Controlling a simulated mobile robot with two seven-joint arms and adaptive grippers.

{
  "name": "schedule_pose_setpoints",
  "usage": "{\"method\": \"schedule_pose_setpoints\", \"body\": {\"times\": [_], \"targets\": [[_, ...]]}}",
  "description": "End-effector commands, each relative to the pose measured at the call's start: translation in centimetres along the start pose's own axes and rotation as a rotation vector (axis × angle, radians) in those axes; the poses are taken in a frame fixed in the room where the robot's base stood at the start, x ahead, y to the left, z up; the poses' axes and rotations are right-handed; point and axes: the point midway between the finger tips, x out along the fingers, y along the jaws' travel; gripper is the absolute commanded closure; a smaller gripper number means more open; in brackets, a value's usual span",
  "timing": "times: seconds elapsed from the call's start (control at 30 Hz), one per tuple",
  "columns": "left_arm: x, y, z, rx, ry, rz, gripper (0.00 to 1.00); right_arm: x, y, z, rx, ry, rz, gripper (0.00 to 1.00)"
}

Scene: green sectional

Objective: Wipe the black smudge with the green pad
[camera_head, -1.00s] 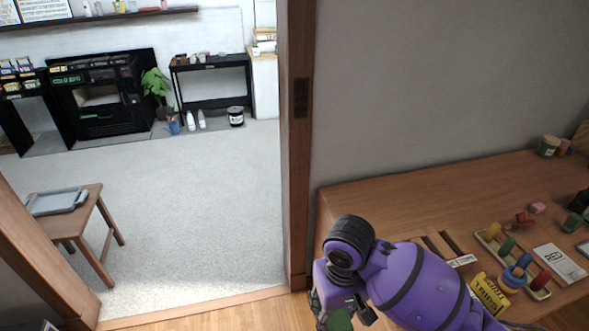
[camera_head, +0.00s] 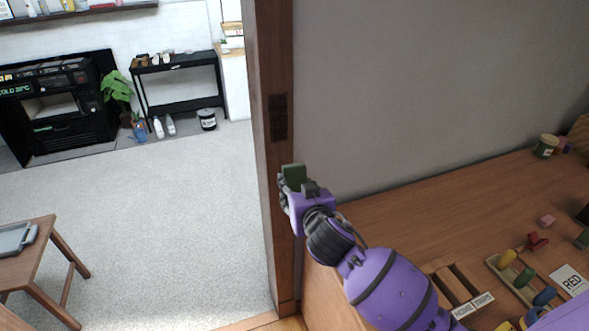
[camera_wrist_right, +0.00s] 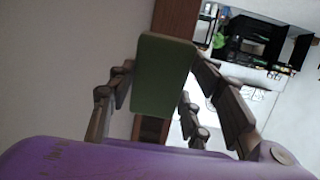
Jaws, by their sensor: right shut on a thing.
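My right gripper (camera_head: 292,189) is shut on the green pad (camera_head: 293,173) and holds it up in front of the wooden door post, left of the desk. The right wrist view shows the green pad (camera_wrist_right: 163,75) between the fingers, with the post and the room beyond behind it. I cannot tell from these views whether the pad touches the post. My left gripper is not in view.
A doorway with open carpet (camera_head: 160,220) lies at the left, with a small table (camera_head: 35,255).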

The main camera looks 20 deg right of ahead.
Motion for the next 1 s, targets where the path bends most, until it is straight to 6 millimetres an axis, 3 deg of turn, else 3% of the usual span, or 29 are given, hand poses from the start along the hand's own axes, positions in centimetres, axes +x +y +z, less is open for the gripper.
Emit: {"method": "schedule_pose_setpoints", "body": {"times": [0.1, 0.3, 0.47, 1.0], "targets": [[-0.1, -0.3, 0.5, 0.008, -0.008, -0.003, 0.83, 0.1, 0.2, -2.8, -0.008, 0.155, -0.043, 0.75], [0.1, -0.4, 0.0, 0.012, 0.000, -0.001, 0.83, -0.4, -0.3, -5.3, -0.013, 0.286, -0.093, 0.75], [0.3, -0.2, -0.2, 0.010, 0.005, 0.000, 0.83, 0.2, -0.5, -5.8, -0.014, 0.302, -0.103, 0.75], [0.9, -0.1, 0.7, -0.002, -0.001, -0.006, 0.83, 4.8, -1.0, -7.2, -0.014, 0.300, -0.102, 0.75]]}}
